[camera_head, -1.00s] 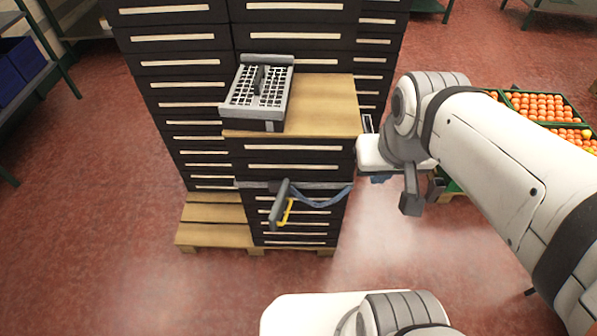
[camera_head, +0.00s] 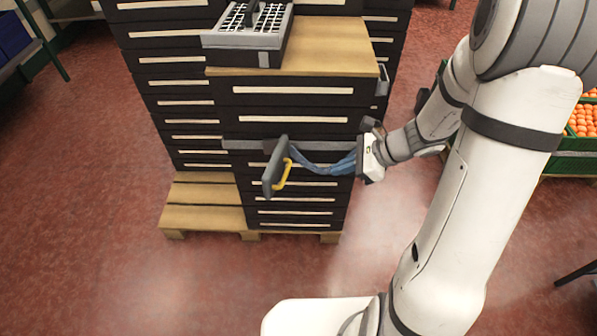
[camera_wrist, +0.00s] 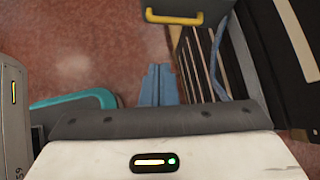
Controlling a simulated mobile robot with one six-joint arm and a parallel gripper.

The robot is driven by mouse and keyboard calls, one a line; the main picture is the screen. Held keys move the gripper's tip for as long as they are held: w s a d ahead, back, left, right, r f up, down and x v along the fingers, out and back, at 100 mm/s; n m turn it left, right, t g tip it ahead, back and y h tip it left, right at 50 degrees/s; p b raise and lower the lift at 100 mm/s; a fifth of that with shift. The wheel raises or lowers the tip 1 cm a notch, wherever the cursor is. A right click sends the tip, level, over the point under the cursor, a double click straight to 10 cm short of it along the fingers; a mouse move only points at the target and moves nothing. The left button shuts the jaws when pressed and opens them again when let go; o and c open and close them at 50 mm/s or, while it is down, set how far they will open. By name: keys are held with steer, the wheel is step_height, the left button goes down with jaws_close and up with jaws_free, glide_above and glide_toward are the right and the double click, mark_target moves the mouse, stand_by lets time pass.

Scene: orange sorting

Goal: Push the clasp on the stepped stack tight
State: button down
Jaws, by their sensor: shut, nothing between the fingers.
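The stepped stack (camera_head: 290,118) is made of dark crates with pale strips on a wooden pallet. A grey band (camera_head: 245,145) runs around its lower step, with a slack blue strap (camera_head: 312,166) at the front. The clasp (camera_head: 272,168) is a grey lever with a yellow handle (camera_head: 283,175); it stands tilted out from the front face. The yellow handle also shows at the top of the wrist view (camera_wrist: 174,17). My gripper (camera_head: 346,164) is at the right front corner of the stack, right of the clasp. Its blue fingers (camera_wrist: 157,82) are together and empty, apart from the handle.
A grey grid-topped device (camera_head: 245,40) sits on the wooden board (camera_head: 320,60) atop the lower step. The pallet (camera_head: 205,205) juts out at the left. Green crates of oranges (camera_head: 582,122) stand at the right. The red floor before the stack is clear.

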steer(key=w+a+f+m+b, duration=0.2)
steer(key=w+a+f, duration=0.3)
steer(key=a+f, duration=0.4)
steer(key=shift+a+t+y+b, duration=0.3)
steer(key=shift+a+b, duration=0.25)
steer(key=shift+a, duration=0.15)
steer(key=shift+w+d+f+m+t+b, duration=0.1)
steer(key=shift+d+f+m+t+b, duration=0.1)
steer(key=shift+m+t+b, duration=0.15)
